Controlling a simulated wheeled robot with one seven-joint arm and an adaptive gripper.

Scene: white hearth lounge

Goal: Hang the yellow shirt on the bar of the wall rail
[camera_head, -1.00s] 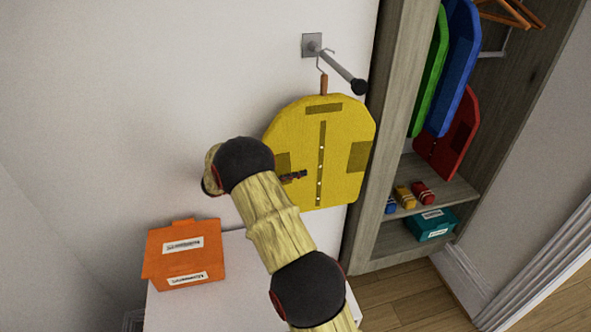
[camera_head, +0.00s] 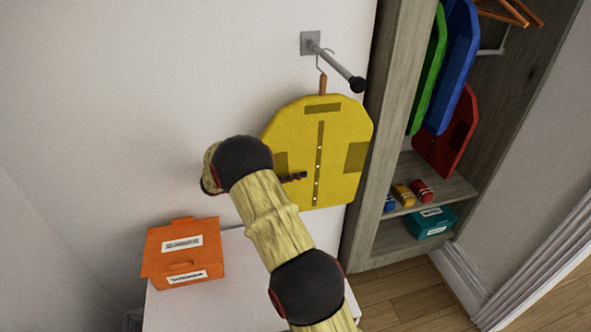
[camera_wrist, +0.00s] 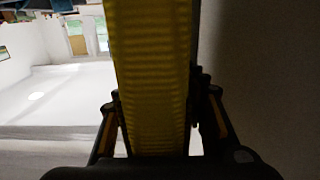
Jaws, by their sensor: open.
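The yellow shirt (camera_head: 335,140) is a flat panel with a dotted middle strip and darker patches. It hangs upright beside the wall, its hanger hook (camera_head: 318,60) at the grey bar (camera_head: 340,68) of the wall rail, close to the wall plate (camera_head: 310,43). The hook appears to be over the bar. My gripper (camera_head: 294,177) is at the shirt's lower left part, partly hidden behind my arm. In the wrist view the shirt's edge (camera_wrist: 148,60) runs between the open fingers of my gripper (camera_wrist: 155,100), with dark gaps beside it.
An orange box (camera_head: 183,252) stands on a white cabinet (camera_head: 235,285) below left. A wooden wardrobe (camera_head: 385,120) stands right of the shirt. It holds green, blue and red shirts (camera_head: 447,130), small rolled items (camera_head: 404,194) and a teal box (camera_head: 430,222). The wall left of the rail is bare.

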